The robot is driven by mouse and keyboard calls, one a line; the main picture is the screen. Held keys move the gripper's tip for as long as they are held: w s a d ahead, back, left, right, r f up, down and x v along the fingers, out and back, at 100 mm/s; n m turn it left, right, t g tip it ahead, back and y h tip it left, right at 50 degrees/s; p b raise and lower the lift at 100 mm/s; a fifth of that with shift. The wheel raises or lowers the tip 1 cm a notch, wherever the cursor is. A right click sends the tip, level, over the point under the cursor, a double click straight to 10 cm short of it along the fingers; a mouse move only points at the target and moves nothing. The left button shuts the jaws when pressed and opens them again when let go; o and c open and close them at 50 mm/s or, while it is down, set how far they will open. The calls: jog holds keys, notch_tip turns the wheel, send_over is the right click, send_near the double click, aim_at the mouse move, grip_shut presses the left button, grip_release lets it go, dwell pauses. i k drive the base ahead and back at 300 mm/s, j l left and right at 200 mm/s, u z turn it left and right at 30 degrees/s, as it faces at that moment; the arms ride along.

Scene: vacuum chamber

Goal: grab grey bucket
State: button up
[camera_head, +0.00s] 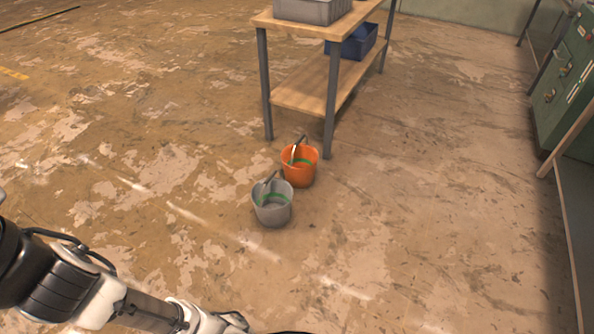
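My arm reaches in from the lower left, in front of and apart from the buckets. The end of my arm runs to the bottom edge, and the gripper's fingertips cannot be made out.
A wooden-topped table (318,99) with grey legs stands behind the buckets. It carries a grey crate (312,10) on top and a blue bin (352,45) on its lower shelf. A green cabinet (565,85) stands at the far right. The floor around the buckets' left and front is clear.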

aim_at(272, 198)
jog(key=i+j+z, duration=0.45)
jog(key=i+j, duration=0.3)
jog(key=i, duration=0.25)
jog(key=i+j+z, duration=0.5)
jog(key=i+j, duration=0.35)
jog(key=j, duration=0.25)
